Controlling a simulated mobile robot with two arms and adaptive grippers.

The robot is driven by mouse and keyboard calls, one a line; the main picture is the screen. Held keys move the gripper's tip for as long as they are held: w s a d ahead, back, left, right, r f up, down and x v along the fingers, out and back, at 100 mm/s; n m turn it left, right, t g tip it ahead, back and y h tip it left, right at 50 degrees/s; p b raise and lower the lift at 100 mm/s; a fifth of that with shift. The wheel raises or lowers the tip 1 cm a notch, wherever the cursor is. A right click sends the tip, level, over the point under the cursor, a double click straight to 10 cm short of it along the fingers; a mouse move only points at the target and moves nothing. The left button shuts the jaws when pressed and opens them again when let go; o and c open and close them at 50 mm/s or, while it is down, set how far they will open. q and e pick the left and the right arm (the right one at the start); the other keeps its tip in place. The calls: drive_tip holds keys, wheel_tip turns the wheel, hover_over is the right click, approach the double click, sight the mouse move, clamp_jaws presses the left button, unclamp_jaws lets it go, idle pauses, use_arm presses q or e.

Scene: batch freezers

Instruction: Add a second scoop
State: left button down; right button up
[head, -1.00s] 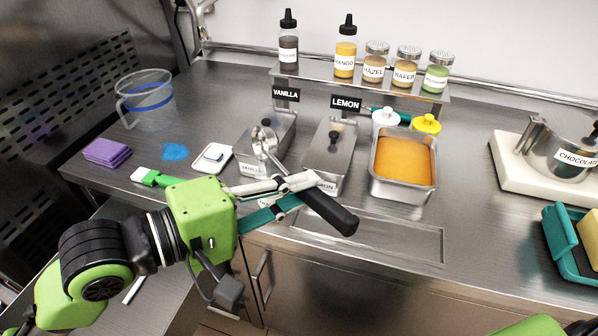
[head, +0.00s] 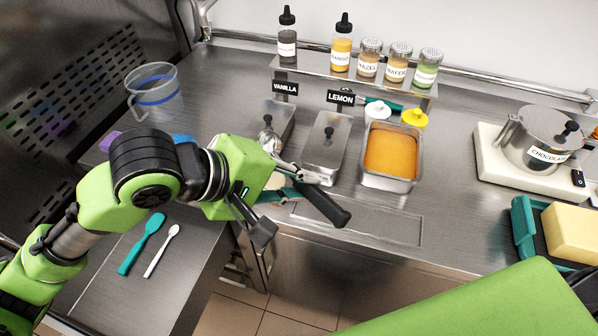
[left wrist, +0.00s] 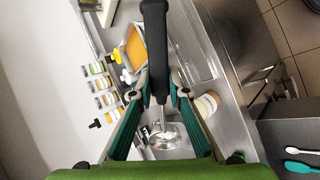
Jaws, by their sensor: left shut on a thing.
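My left gripper (head: 302,184) is shut on a metal scoop with a black handle (head: 326,206); it also shows in the left wrist view (left wrist: 160,90). The scoop's round metal head (left wrist: 163,135) points back toward my wrist; whether it holds anything is unclear. A pale cup (left wrist: 207,103) stands beside the gripper, mostly hidden in the head view. My right gripper is out of view.
A steel pan of orange ice cream (head: 390,180) stands right of the lemon tub. Bottles and shakers line the shelf (head: 355,86). A chocolate pot (head: 545,140) and a teal tray (head: 522,235) are at right. A jug (head: 153,95) is at left. Spatula (head: 142,243) and spoon (head: 161,250) lie lower left.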

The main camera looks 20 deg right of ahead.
use_arm(q)
drive_tip(key=y+p, duration=0.1)
drive_tip(key=r+g+y+p, duration=0.1)
drive_tip(key=p, duration=0.1)
drive_tip(key=d+y+p, duration=0.1)
drive_tip(key=y+p, duration=0.1)
drive_tip(key=shift+w+r+g, duration=0.25)
drive_tip(key=shift+r+g, duration=0.05)
drive_tip(key=shift+r, duration=0.05)
drive_tip(key=y+p, duration=0.1)
drive_tip(key=p, duration=0.2)
drive_tip(key=g+y+p, duration=0.1)
drive_tip(key=p, duration=0.3)
drive_tip(key=d+y+p, duration=0.1)
drive_tip(key=p, duration=0.3)
drive_tip(key=shift+w+r+g+y, duration=0.1)
drive_tip(key=shift+w+g+y, duration=0.05)
drive_tip(key=shift+g+y, duration=0.15)
wheel_tip(320, 180, up, 2)
drive_tip(key=shift+w+d+y, duration=0.1)
drive_tip(key=shift+d+y, duration=0.05)
drive_tip(key=shift+y, duration=0.55)
drive_tip(key=shift+n, duration=0.3)
